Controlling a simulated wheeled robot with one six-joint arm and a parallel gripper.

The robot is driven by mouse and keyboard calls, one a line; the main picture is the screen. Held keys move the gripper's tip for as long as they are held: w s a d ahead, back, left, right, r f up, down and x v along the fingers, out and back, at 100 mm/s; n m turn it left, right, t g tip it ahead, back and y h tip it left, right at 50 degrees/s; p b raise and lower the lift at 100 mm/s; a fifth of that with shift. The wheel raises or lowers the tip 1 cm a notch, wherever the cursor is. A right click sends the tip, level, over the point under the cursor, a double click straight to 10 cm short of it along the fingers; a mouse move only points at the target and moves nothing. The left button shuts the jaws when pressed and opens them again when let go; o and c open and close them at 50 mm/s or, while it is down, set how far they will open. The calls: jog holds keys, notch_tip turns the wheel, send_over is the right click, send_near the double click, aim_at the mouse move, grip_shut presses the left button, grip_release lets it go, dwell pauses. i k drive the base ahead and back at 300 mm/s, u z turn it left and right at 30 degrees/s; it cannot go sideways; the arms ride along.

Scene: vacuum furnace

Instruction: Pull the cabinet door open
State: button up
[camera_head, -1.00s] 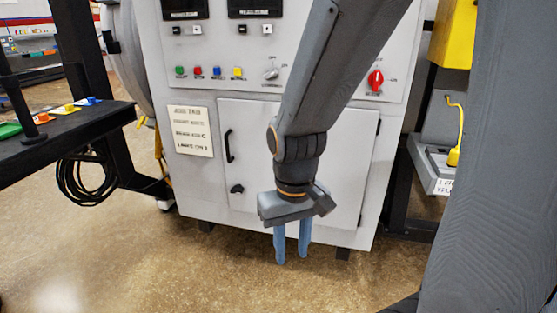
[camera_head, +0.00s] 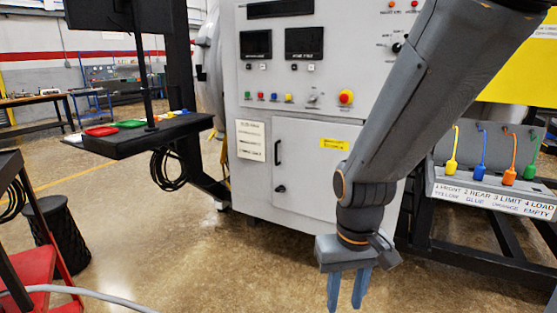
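The cabinet door (camera_head: 305,185) is a light grey panel low on the front of the grey furnace cabinet (camera_head: 250,195). It looks closed. A black vertical handle (camera_head: 278,153) is on its left side, with a black latch knob (camera_head: 280,189) below. A yellow label (camera_head: 334,143) is at its upper right. My gripper (camera_head: 347,304) hangs fingers down in front of and below the door, to the right of the handle and clear of it. Its two blue fingers are apart with nothing between them. My arm hides the right part of the door.
A black shelf (camera_head: 150,138) with coloured trays stands left of the cabinet, with a cable coil (camera_head: 172,170) beneath. A rack with coloured tags (camera_head: 483,175) is at right. A black bin (camera_head: 57,230) and red stand are at lower left. Floor before the cabinet is clear.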

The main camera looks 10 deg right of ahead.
aim_at(306, 154)
jog(key=u, duration=1.05)
jog(key=i, duration=1.55)
jog(key=z, duration=0.7)
jog(key=i, duration=0.45)
jog(key=z, duration=0.4)
